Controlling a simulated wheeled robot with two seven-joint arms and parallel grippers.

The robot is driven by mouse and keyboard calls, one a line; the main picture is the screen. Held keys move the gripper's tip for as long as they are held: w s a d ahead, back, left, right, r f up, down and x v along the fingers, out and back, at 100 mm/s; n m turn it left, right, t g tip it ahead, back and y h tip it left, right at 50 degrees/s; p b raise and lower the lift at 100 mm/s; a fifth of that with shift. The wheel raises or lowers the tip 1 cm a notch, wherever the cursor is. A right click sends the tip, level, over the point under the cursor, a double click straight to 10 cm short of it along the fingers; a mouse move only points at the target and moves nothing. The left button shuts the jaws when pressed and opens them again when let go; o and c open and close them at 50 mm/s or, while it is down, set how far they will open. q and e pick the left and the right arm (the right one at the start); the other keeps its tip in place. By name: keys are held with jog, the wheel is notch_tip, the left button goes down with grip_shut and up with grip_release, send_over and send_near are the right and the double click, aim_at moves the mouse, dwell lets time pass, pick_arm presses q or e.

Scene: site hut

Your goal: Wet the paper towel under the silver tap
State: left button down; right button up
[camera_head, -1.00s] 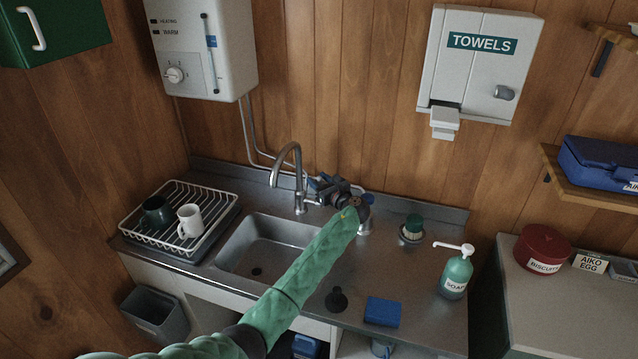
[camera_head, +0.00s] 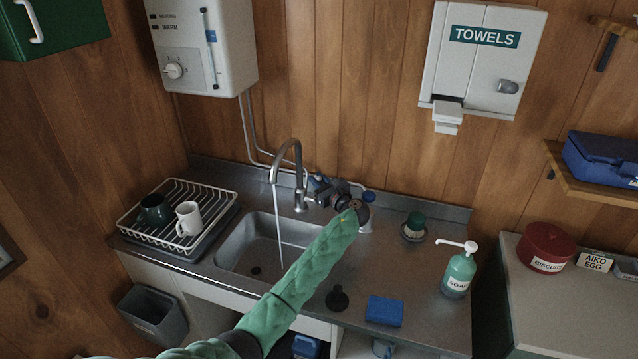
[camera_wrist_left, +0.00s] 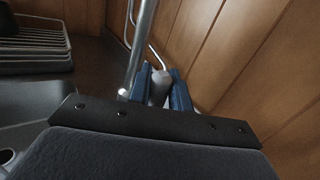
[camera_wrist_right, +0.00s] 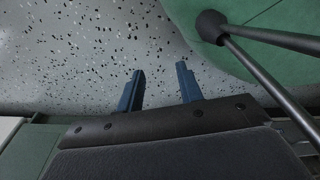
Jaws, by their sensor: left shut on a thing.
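The silver tap (camera_head: 286,150) arches over the left part of the sink, and a thin stream of water (camera_head: 277,225) falls from it into the basin. My left gripper (camera_head: 318,184) is at the right of the tap's base. In the left wrist view its blue fingers (camera_wrist_left: 160,88) are closed around a grey lever-like part (camera_wrist_left: 158,84) beside the tap's post. My right gripper (camera_wrist_right: 160,88) is open and empty above a speckled floor. The towel dispenser (camera_head: 470,75) hangs on the wall, with a pale piece (camera_head: 447,115) below it; I cannot tell whether that is paper.
A dish rack (camera_head: 180,215) with two mugs stands left of the sink (camera_head: 235,262). A soap bottle (camera_head: 459,270), a blue sponge (camera_head: 384,311), a black plug (camera_head: 337,299) and a green-topped brush (camera_head: 414,226) stand on the right of the counter. A bin (camera_head: 150,312) stands below.

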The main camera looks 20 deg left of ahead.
jog(key=shift+w+r, duration=0.1)
jog(key=shift+w, duration=0.4)
pick_arm(q)
jog(key=c, duration=1.3)
grip_release()
jog(key=shift+s, duration=0.1)
pick_arm(e)
jog(key=shift+s, duration=0.1)
pick_arm(q)
jog(key=shift+r, duration=0.2)
jog(key=r+b, duration=0.1)
jog(key=r, duration=0.1)
jog(key=d+r+b, duration=0.1)
jog(key=r+b, duration=0.1)
jog(key=shift+d, duration=0.1)
jog(key=s+d+r+b, duration=0.3)
jog(key=d+r, duration=0.3)
jog(key=d, duration=0.4)
jog(key=shift+r+b, duration=0.35)
jog(key=shift+b, duration=0.35)
pick_arm(e)
jog(key=w+a+r, duration=0.5)
jog(key=w+r, duration=0.5)
jog(key=shift+w, duration=0.2)
